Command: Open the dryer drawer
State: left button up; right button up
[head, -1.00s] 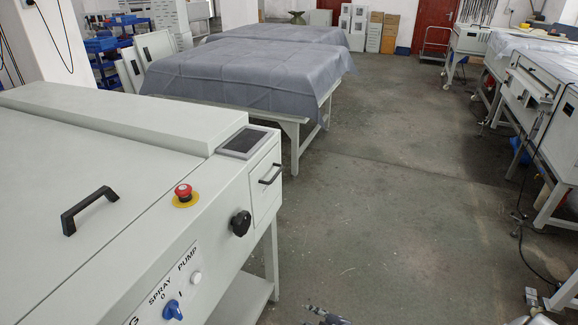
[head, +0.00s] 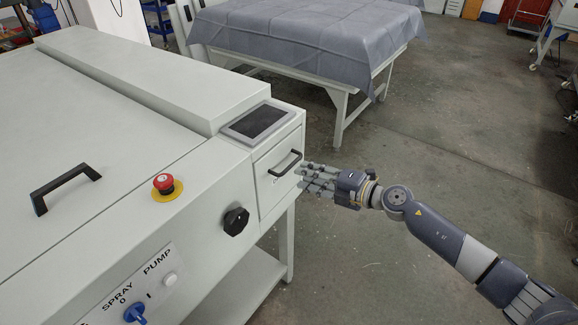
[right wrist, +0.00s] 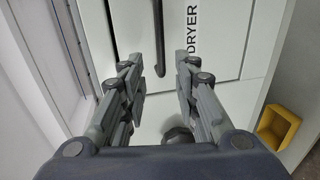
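The dryer drawer (head: 272,190) is a pale panel on the machine's right end. It looks closed, flush with the machine front. Its black bar handle (head: 285,163) shows in the head view. The right wrist view shows the handle (right wrist: 160,38) and the drawer front marked DRYER (right wrist: 216,52). My right gripper (head: 308,178) is at the handle's right end, with its fingers pointing at the drawer. It is open; in the right wrist view the handle appears between the spread fingertips (right wrist: 159,66), apart from both. My left gripper is out of view.
A dark screen (head: 258,123) sits above the drawer. A black knob (head: 235,220), a red emergency button (head: 163,182) and a blue switch (head: 134,313) are to the left. A cloth-covered table (head: 310,45) stands behind. The floor (head: 440,150) to the right is largely clear.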

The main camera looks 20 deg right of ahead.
aim_at(288, 170)
jog(key=x, duration=0.8)
jog(key=shift+w+d, duration=0.1)
jog(key=shift+d, duration=0.05)
grip_shut()
